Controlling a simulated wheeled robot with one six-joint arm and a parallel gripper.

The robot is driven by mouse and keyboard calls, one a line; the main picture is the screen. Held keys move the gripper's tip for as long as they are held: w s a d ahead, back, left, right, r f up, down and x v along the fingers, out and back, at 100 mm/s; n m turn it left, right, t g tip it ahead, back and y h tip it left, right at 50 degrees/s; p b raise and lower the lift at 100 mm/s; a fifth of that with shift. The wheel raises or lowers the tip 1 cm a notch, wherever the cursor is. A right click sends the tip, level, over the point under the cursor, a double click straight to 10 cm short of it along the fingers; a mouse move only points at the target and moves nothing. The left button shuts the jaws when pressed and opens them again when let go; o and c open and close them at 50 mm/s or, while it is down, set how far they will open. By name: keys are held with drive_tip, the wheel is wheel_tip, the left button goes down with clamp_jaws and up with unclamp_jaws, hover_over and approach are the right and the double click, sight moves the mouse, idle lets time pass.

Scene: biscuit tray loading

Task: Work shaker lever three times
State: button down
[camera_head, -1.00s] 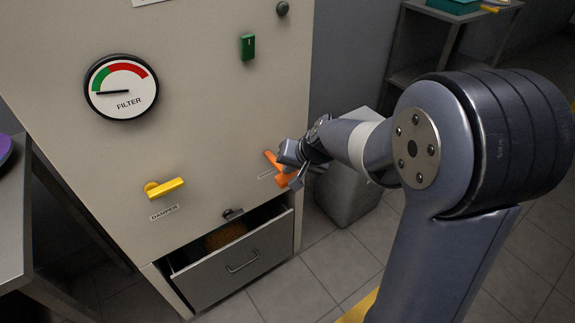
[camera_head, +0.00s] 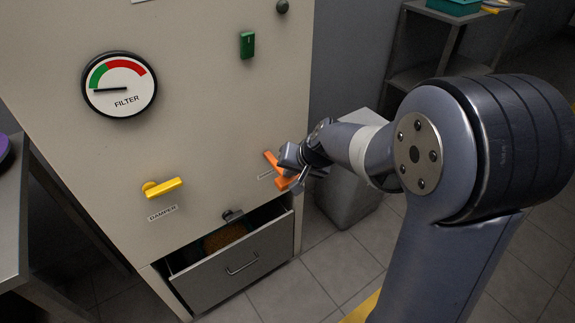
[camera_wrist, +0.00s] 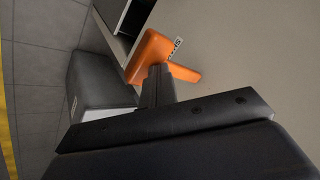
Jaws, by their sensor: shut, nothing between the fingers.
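The orange shaker lever (camera_head: 272,163) is on the right side of the cabinet's front panel, above the drawer. It runs down to the right from its upper end in the head view. My gripper (camera_head: 290,171) is at the lever, with the fingers over its middle part and hiding some of it. In the wrist view the lever (camera_wrist: 149,52) lies just beyond the fingertips, and my gripper (camera_wrist: 158,78) is shut with nothing held between the fingers. The fingers look close to or touching the lever; I cannot tell which. The label beside the lever is mostly hidden.
The cabinet (camera_head: 215,120) also has a yellow damper lever (camera_head: 165,187), a green switch (camera_head: 247,44) and a filter gauge (camera_head: 119,84) reading at the left. The drawer (camera_head: 235,268) below stands open with brown contents. A grey bin (camera_head: 345,195) stands right of the cabinet.

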drive_tip(key=shift+f, duration=0.2)
drive_tip(key=shift+r, duration=0.15)
idle(0.6)
drive_tip(key=shift+w+a+r+p, duration=0.1)
drive_tip(key=shift+w+r+p, duration=0.05)
drive_tip(key=shift+r+p, duration=0.7)
drive_tip(key=shift+w+a+r+p, duration=0.1)
drive_tip(key=shift+w+r+p, duration=0.05)
drive_tip(key=shift+r+p, duration=0.7)
drive_tip(key=shift+w+a+r+p, duration=0.15)
drive_tip(key=shift+r+p, duration=0.5)
drive_tip(key=shift+r, duration=0.4)
drive_tip(key=r+p, duration=0.2)
drive_tip(key=r, duration=0.1)
drive_tip(key=w+r+p, duration=0.1)
drive_tip(key=r+p, duration=0.1)
drive_tip(key=shift+a, duration=0.25)
drive_tip(key=shift+d, duration=0.1)
idle(0.9)
